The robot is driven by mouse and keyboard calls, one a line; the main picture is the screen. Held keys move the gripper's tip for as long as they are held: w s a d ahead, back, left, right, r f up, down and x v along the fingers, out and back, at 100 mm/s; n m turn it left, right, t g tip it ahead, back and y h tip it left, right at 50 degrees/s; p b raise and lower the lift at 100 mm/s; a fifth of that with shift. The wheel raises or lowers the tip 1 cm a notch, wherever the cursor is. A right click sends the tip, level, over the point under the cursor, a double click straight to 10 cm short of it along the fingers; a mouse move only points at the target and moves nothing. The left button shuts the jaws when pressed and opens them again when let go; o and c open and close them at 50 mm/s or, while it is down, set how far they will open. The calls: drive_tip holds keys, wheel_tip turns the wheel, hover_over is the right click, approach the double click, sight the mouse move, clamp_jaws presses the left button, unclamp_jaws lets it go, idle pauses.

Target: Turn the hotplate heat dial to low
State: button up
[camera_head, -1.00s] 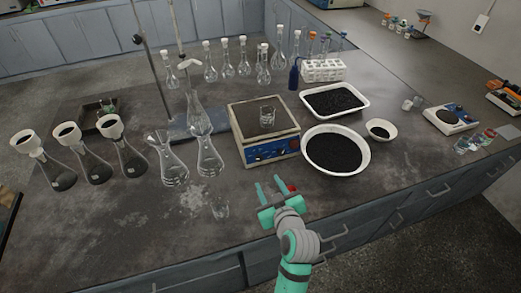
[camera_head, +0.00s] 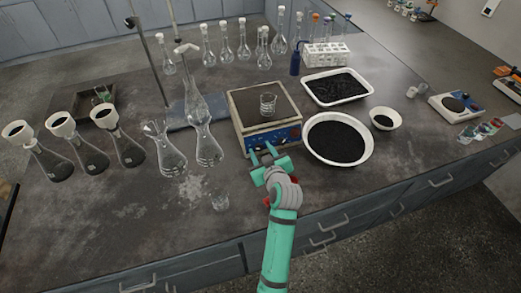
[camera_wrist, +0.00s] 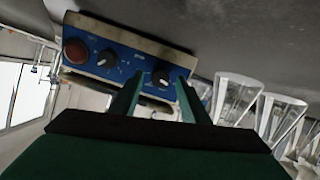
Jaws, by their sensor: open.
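The hotplate (camera_head: 236,108) is a beige box with a dark top and a blue front panel, in the middle of the bench. In the wrist view its blue panel (camera_wrist: 126,66) shows a red round button (camera_wrist: 76,50) and two dark dials with white marks. One dial (camera_wrist: 106,58) is near the button; the other dial (camera_wrist: 161,76) lies just beyond and between my fingertips. Which one is the heat dial I cannot tell. My gripper (camera_head: 262,157) is open and empty, close in front of the panel. It also shows in the wrist view (camera_wrist: 161,86). It hides part of the panel in the head view.
A glass beaker (camera_head: 268,105) stands on the hotplate. Glass flasks (camera_head: 205,150) stand close to its left, and a small glass (camera_head: 220,201) is in front of them. A white bowl of black grains (camera_head: 311,149) is close on the right. The front bench is mostly clear.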

drive_tip(key=shift+w+a+f, duration=0.15)
drive_tip(key=shift+w, duration=0.25)
drive_tip(key=c, duration=1.1)
drive_tip(key=shift+o, duration=0.2)
drive_tip(key=shift+m, duration=0.3)
drive_tip(key=m, duration=0.4)
drive_tip(key=shift+m, duration=2.4)
